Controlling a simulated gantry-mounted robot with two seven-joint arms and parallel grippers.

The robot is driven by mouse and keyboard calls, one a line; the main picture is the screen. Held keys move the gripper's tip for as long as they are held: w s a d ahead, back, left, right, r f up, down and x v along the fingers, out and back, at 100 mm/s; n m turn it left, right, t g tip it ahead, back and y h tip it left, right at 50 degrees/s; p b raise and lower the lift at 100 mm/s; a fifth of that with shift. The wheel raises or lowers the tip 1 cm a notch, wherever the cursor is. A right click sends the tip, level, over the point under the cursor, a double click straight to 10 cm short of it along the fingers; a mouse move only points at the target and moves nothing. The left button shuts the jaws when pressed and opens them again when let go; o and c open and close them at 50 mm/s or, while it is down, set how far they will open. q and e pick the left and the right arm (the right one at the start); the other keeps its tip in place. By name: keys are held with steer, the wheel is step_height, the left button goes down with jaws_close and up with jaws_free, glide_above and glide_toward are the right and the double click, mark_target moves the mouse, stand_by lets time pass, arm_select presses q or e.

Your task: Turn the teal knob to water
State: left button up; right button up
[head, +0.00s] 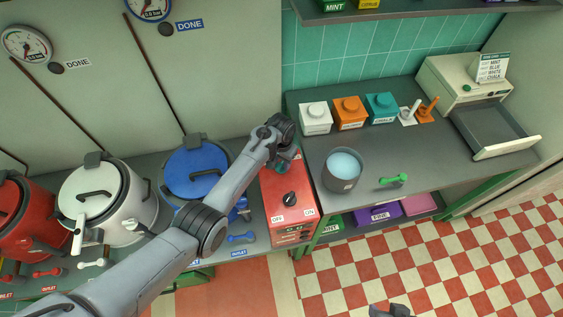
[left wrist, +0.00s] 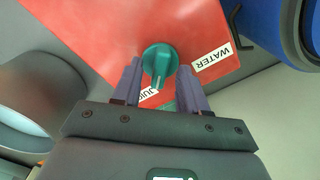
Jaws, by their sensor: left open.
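The teal knob (left wrist: 160,58) sits on the red panel (left wrist: 95,35) of a red box, which also shows in the head view (head: 283,220). Its white mark points down the left wrist picture, close to a partly hidden label starting "JUI" (left wrist: 148,94). The WATER label (left wrist: 212,57) is to the knob's right there. My left gripper (left wrist: 159,68) is open, one finger on each side of the knob; I cannot tell whether they touch it. In the head view my left arm largely hides the knob. A dark piece at the bottom edge seems to be my right gripper (head: 390,311), mostly cut off.
A blue kettle (head: 197,170) stands left of the red box. A grey pot (head: 342,172) with pale blue contents stands to its right. A black OFF/ON knob (head: 290,198) is on the box's front part. A green-handled item (head: 394,180) lies on the right counter.

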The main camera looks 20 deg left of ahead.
arm_select(q)
steer(key=shift+f, duration=0.25)
steer(key=shift+c, duration=0.4)
jaws_close()
